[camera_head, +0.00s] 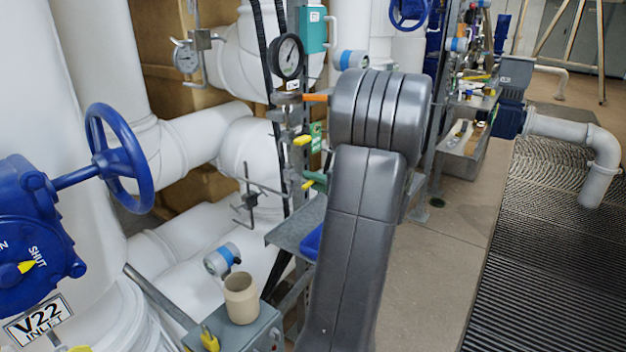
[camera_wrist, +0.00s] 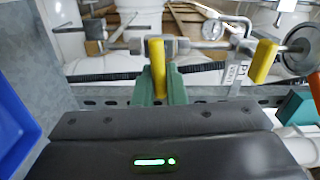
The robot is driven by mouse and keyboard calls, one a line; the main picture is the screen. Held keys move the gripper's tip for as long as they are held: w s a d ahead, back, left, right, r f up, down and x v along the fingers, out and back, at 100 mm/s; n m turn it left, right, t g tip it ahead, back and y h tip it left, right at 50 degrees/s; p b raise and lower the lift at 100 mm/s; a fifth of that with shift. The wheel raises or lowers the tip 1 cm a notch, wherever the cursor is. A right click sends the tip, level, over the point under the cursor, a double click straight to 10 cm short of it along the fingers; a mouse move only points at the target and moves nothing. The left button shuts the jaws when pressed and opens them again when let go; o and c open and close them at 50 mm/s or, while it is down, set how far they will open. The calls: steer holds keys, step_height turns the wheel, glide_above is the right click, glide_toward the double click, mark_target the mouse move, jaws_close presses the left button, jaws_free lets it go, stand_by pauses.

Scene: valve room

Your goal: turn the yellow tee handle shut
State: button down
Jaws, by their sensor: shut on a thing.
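The yellow tee handle (camera_head: 307,185) sits on the thin pipework left of my arm in the head view. It also shows upright near the middle of the wrist view (camera_wrist: 157,68). My gripper (camera_wrist: 161,84) has its green fingers closed on either side of this handle. In the head view only a green part of my gripper (camera_head: 316,178) shows beside the handle; my dark arm hides the rest. A second yellow handle (camera_wrist: 262,62) stands apart to the right in the wrist view. It shows above the held one in the head view (camera_head: 302,140).
An orange handle (camera_head: 317,97) and a pressure gauge (camera_head: 287,57) are higher on the same pipework. A blue bin (camera_head: 312,243) lies below, close to my arm. A blue handwheel (camera_head: 120,158) is at left. The walkway (camera_head: 560,230) at right is clear.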

steer(key=shift+f+m, duration=0.1)
steer(key=shift+m, duration=0.5)
steer(key=c, duration=1.5)
jaws_free()
steer(key=v, duration=1.4)
